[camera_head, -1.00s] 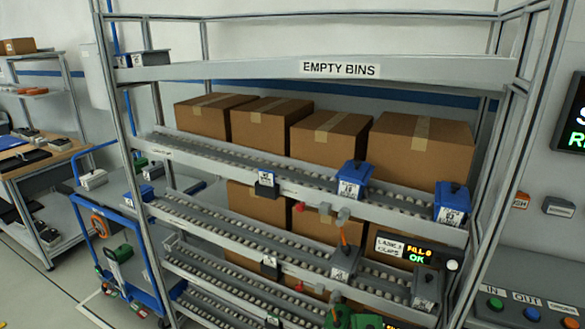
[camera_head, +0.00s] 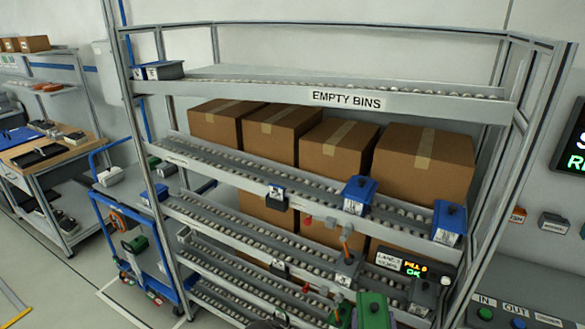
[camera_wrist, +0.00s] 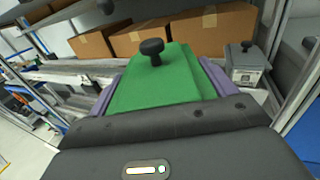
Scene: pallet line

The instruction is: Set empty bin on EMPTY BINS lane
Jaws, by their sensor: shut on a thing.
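The EMPTY BINS lane (camera_head: 345,98) is the rack's top level, with a white label on its front rail and rollers behind. Its middle and right are bare. My gripper (camera_wrist: 160,80) shows in the wrist view, with its purple fingers shut on both sides of a green bin (camera_wrist: 150,90). The bin has a green top with a black knob; its inside is hidden. A green bin with a black knob, apparently the same one, shows at the bottom edge of the head view (camera_head: 373,312), low before the rack.
Blue bins (camera_head: 359,193) and a grey bin (camera_head: 425,291) sit on lower lanes; the grey one also shows beside my gripper (camera_wrist: 246,65). Cardboard boxes (camera_head: 424,160) stand behind. Upright posts bound the rack.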

